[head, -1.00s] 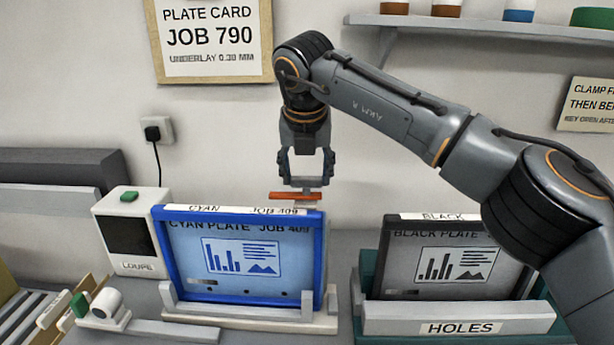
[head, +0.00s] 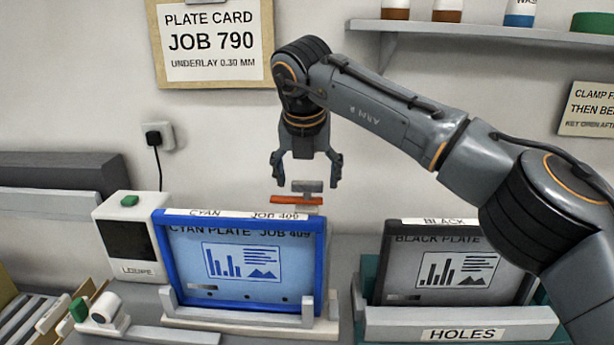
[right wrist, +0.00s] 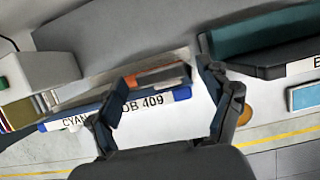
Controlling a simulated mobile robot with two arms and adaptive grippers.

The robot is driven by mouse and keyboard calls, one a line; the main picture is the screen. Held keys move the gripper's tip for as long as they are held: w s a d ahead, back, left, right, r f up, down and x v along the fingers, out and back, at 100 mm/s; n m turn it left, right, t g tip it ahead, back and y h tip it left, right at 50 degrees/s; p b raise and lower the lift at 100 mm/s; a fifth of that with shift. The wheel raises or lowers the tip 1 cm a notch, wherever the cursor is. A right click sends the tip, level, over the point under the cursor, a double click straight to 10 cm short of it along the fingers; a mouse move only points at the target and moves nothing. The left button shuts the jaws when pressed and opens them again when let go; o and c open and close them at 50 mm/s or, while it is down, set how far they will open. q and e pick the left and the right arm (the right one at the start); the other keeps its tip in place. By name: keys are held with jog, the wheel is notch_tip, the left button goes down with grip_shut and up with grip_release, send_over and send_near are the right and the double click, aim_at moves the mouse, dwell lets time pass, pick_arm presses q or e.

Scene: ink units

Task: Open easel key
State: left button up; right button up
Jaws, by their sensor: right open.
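The easel key, a small grey T-shaped piece (head: 307,187) with an orange-red bar (head: 290,199), stands behind the top edge of the blue-framed cyan plate (head: 240,262). My right gripper (head: 307,172) is open and empty, pointing down, with its fingers spread to either side just above the key. In the right wrist view the orange bar (right wrist: 150,78) shows between the open fingers, beside the plate's white label strip (right wrist: 140,104). I cannot tell whether the key is turned open or closed. My left gripper is not in view.
A loupe box (head: 130,236) stands left of the cyan plate. The black plate (head: 445,265) stands to the right in a holder labelled HOLES (head: 460,328). A shelf (head: 480,33) with jars is on the wall above. The wall behind the gripper is clear.

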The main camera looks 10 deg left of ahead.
jog(key=v, duration=1.2)
